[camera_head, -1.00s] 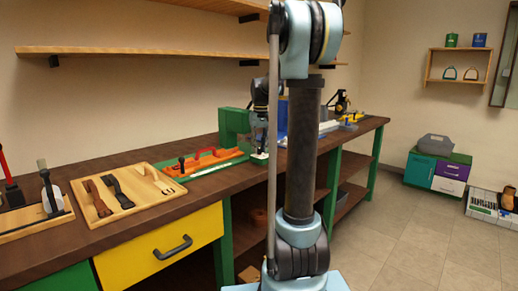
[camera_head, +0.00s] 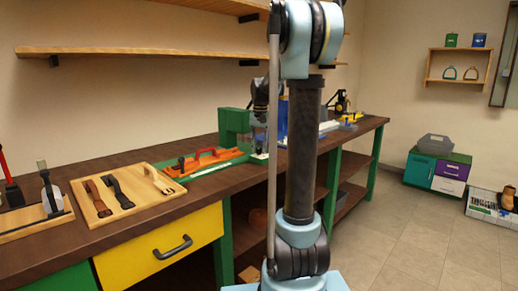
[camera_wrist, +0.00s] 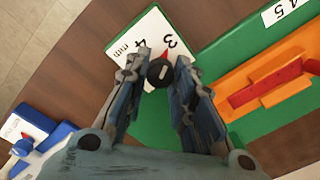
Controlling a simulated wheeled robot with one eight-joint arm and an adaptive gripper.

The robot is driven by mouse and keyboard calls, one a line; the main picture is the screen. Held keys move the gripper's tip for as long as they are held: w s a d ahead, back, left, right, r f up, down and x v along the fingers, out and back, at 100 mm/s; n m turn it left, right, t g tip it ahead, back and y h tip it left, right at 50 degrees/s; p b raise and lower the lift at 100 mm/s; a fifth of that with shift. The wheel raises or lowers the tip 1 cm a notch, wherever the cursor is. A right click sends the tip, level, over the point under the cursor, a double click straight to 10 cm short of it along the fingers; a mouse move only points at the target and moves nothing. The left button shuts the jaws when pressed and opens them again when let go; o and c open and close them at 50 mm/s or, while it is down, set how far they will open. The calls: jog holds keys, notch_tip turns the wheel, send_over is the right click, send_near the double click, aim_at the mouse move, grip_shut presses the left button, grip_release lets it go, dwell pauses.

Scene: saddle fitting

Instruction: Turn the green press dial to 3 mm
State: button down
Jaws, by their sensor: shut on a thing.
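The dial's black round knob (camera_wrist: 160,73) sits between my fingertips in the wrist view. My gripper (camera_wrist: 162,60) is shut on it, one finger on each side. A red pointer (camera_wrist: 164,53) shows just above the knob, close to the printed 3. The white scale card (camera_wrist: 135,38) carries 3, 4 and "mm"; the rest of the scale is hidden. The green press (camera_head: 234,124) stands on the workbench in the head view. There my gripper is small beside the press, partly behind my arm, and the dial cannot be made out.
An orange fixture with a red handle (camera_head: 205,153) lies on a green base left of the press; it also shows in the wrist view (camera_wrist: 270,85). A wooden tool board (camera_head: 120,190) is further left. Blue and white items (camera_wrist: 40,135) lie at lower left in the wrist view.

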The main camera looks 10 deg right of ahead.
jog(key=shift+w, duration=0.15)
jog(key=c, duration=1.3)
grip_release()
notch_tip(320, 180, up, 12)
jog(key=shift+d+f, duration=0.1)
jog(key=shift+d, duration=0.05)
jog(key=s+f+n, duration=0.1)
jog(key=s+f, duration=0.8)
jog(key=s, duration=0.2)
jog(key=s+f+n+t, duration=0.1)
jog(key=s+f, duration=0.9)
jog(key=s, duration=0.2)
jog(key=s+f+n+t, duration=0.1)
jog(key=s+f, duration=0.8)
jog(key=s, duration=0.3)
jog(key=shift+s+f, duration=0.2)
jog(key=shift+f, duration=0.05)
